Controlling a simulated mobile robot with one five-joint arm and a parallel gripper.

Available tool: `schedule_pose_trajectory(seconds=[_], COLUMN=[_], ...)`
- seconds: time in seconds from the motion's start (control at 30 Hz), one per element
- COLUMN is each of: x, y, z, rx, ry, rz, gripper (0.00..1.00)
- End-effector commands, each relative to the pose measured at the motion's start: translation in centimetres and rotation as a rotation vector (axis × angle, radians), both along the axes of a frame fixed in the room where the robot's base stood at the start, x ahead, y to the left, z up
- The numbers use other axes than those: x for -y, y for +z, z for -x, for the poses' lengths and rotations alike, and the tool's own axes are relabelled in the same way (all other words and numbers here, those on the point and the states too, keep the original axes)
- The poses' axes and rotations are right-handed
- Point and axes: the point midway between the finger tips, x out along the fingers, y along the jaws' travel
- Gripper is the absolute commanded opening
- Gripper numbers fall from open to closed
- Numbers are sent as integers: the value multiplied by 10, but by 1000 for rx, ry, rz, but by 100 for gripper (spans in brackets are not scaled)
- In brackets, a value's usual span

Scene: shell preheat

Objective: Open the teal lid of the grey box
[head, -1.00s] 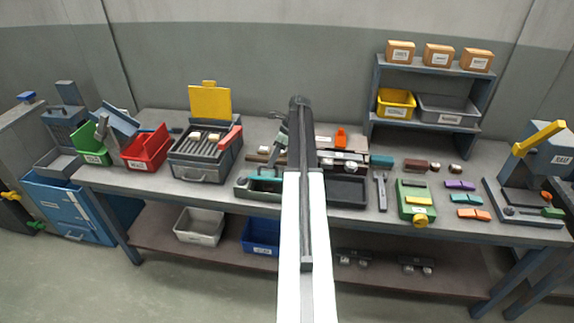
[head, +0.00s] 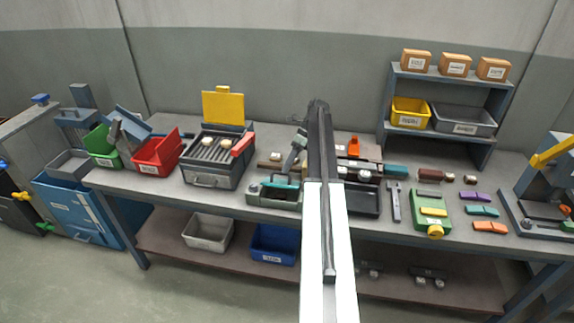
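A low grey box (head: 257,197) stands near the front edge of the workbench, just left of my arm. A teal piece (head: 280,185) lies across its top and looks like its lid. It looks down, though the box is too small in view to be certain. My arm reaches up the middle of the picture, to the right of the box, and covers part of the bench. My gripper cannot be made out. It seems hidden behind my arm, so its opening and contact do not show.
A slanted grey piece (head: 295,152) stands behind the box. Left is a grill-like box with a raised yellow lid (head: 222,107), then a red bin (head: 157,157) and a green bin (head: 101,146). A black tray (head: 365,203) lies right of my arm. A shelf (head: 450,79) stands at the back right.

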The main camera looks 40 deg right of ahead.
Motion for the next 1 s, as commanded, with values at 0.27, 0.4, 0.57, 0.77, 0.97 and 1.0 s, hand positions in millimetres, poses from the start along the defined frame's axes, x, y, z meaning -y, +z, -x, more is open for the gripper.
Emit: schedule_pose_trajectory(seconds=[0.27,0.4,0.57,0.77,0.97,1.0], x=[-3,2,17,37,41,41], y=[1,11,36,65,65,64], z=[-3,-2,-1,1,3,3], rx=[2,2,2,2,1,1], ry=[5,4,3,5,5,5], rz=[-1,-2,-2,0,-1,-1], gripper=[34,34,34,34,34,34])
